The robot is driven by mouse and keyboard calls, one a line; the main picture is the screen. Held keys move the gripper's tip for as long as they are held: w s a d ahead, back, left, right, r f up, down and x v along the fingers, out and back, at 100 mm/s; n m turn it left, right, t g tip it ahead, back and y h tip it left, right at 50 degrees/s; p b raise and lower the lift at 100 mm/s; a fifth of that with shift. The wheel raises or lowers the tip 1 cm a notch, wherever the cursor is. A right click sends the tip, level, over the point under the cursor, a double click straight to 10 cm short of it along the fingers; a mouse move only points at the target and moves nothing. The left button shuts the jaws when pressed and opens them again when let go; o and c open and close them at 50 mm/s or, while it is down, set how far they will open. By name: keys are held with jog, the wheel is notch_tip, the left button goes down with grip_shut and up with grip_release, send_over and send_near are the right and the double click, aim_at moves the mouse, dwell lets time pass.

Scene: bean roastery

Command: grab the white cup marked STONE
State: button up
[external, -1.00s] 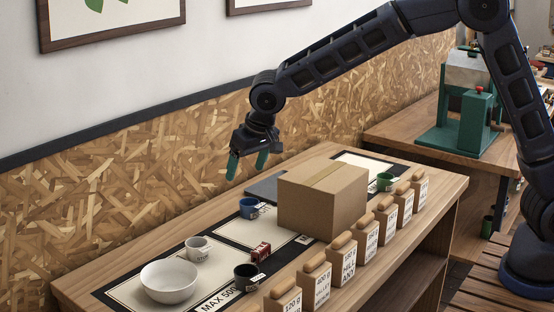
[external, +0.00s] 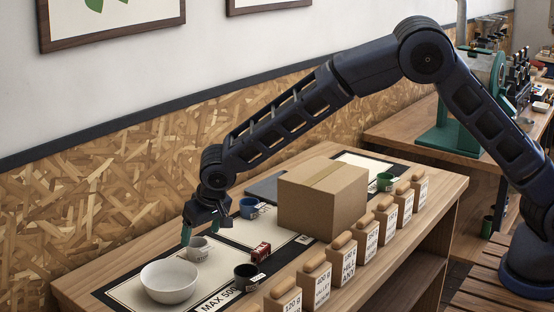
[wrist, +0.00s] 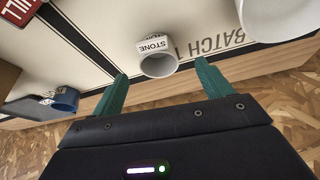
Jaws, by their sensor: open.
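The white cup marked STONE (external: 198,250) stands upright on the pale mat near the white bowl. In the wrist view the white cup (wrist: 157,62) shows its STONE label and lies just past the fingertips, centred between them. My gripper (external: 205,234) is over the back edge of the counter, just behind and slightly above the cup. Its two green fingers (wrist: 160,80) are spread open in the wrist view with nothing between them.
The white bowl (external: 170,281) stands just in front of the cup. A blue cup (external: 249,208), a dark cup (external: 245,276) and a small red box (external: 261,250) are nearby. A large cardboard box (external: 322,205) stands to the right, with a row of labelled wooden-topped containers along the front.

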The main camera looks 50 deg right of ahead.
aim_at(197, 244)
jog(key=shift+x, duration=2.95)
jog(key=shift+w+d+r, duration=0.15)
jog(key=shift+c, duration=0.5)
jog(key=c, duration=1)
